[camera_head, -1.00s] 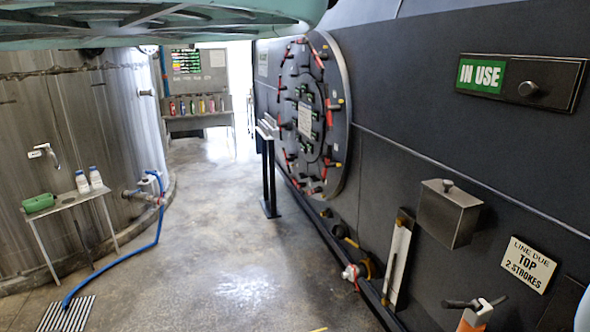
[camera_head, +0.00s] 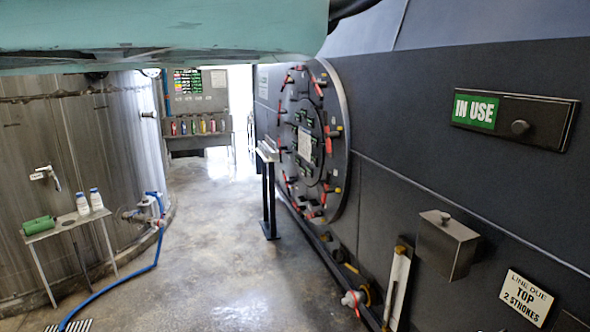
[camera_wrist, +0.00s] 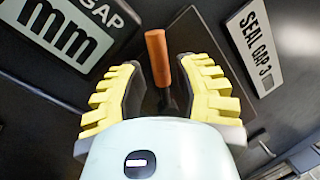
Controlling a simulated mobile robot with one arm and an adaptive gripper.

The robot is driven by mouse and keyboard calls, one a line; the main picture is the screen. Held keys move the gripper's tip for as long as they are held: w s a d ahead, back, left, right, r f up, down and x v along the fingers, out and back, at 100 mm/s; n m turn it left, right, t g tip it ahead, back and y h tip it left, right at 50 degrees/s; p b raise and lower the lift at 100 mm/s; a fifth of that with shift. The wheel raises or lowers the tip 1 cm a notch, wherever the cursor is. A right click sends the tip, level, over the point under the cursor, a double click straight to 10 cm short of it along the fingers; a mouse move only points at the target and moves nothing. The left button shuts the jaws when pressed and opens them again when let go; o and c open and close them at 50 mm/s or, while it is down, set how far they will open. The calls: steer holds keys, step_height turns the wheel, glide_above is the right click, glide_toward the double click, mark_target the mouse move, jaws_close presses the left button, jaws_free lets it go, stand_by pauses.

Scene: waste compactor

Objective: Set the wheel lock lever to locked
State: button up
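In the wrist view a lever with an orange-brown cylindrical grip (camera_wrist: 158,58) and a dark shaft stands out from a dark panel. I cannot tell for certain that it is the wheel lock lever, and no marking shows its position. My gripper (camera_wrist: 162,85) has yellow ribbed fingers spread apart, one on each side of the lever. A gap shows on both sides of the grip, so the fingers do not hold it. The lever's base is hidden behind my gripper's body. My gripper is not visible in the head view.
Wrist view: a "GAP mm" sign (camera_wrist: 68,35) and a "SEAL GAP" plate (camera_wrist: 256,45) flank the lever. Head view: a round hatch (camera_head: 340,160) with red levers and a grey box (camera_head: 447,245) are on the dark wall. Open floor (camera_head: 215,255) lies left.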

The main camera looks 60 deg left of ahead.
steer(key=shift+p+x, duration=0.3)
steer(key=shift+x, duration=1)
jaws_close()
